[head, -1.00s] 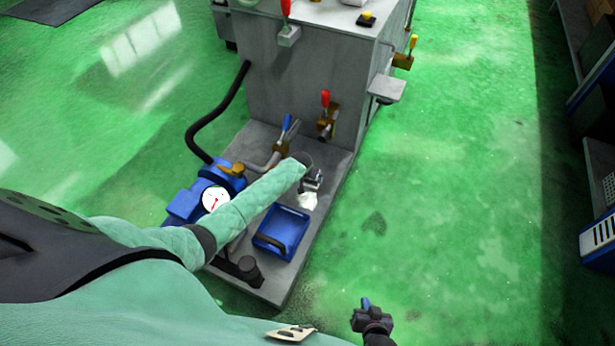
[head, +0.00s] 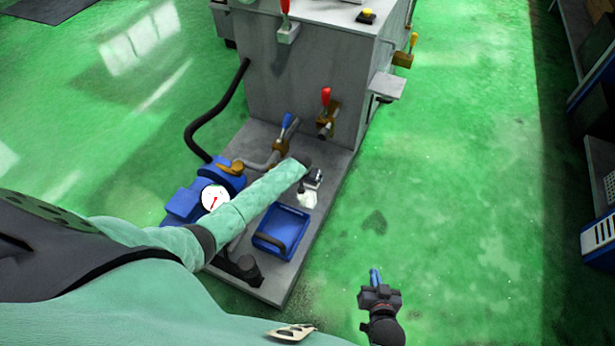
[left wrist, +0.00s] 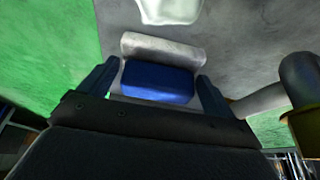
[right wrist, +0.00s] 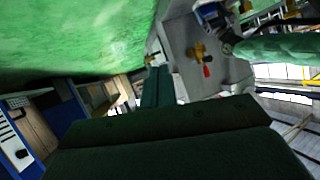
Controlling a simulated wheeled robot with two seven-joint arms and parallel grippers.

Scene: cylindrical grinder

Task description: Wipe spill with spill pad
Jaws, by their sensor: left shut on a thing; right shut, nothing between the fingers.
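The spill pad (left wrist: 158,82) is a blue block with a pale grey layer. My left gripper (left wrist: 158,88) is shut on it, one finger at each side. In the head view my left gripper (head: 313,179) is over the machine's grey base plate, partly hidden by my forearm. A whitish glossy patch, which looks like the spill (head: 307,200), lies on the plate just in front of it. The spill also shows at the top of the left wrist view (left wrist: 170,10), apart from the pad in that picture. My right gripper (head: 375,278) is shut and empty above the green floor.
A blue tray (head: 297,222) stands on the plate near the spill. A blue pump with a white gauge (head: 214,198) is to the left. Valves with a blue lever (head: 287,124) and a red lever (head: 326,98) are behind.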

